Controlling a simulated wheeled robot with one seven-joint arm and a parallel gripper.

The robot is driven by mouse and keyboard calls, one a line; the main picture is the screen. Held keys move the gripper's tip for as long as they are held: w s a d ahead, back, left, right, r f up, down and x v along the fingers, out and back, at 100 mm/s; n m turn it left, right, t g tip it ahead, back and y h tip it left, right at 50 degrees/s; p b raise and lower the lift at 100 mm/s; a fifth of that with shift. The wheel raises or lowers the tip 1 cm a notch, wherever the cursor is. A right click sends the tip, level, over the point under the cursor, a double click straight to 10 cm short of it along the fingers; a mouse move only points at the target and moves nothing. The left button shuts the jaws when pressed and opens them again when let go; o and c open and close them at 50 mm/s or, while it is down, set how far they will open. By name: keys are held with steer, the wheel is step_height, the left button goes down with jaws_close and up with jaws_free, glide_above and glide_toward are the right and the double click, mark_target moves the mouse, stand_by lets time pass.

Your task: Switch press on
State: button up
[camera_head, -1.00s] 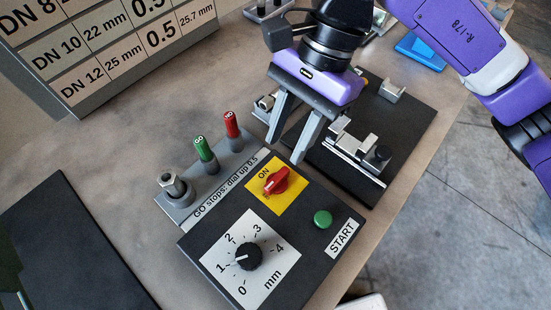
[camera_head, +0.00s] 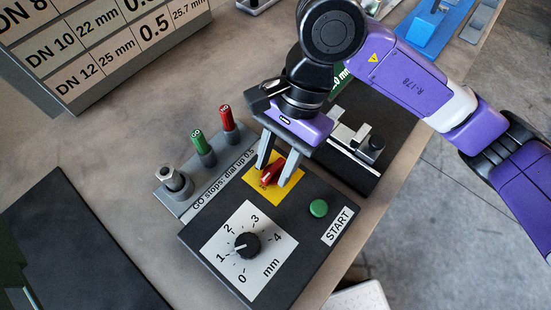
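The control box (camera_head: 303,240) stands on the bench with a red rotary switch (camera_head: 271,174) on a yellow plate (camera_head: 289,199). My gripper (camera_head: 274,177) is over the switch, its two grey fingers apart, one on each side of the red handle. I cannot tell whether the fingers touch the handle. The "ON" lettering on the plate is hidden by my gripper. A green button (camera_head: 318,208) beside the "START" label is to the right of the switch.
A black dial (camera_head: 247,245) on a white mm scale points between 1 and 2. GO and NO gauges, green (camera_head: 202,142) and red (camera_head: 227,119), stand behind the box. A black fixture (camera_head: 362,155) lies right of my gripper. A black mat (camera_head: 70,250) lies at left.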

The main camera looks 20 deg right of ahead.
steer(key=shift+c, duration=0.3)
jaws_close()
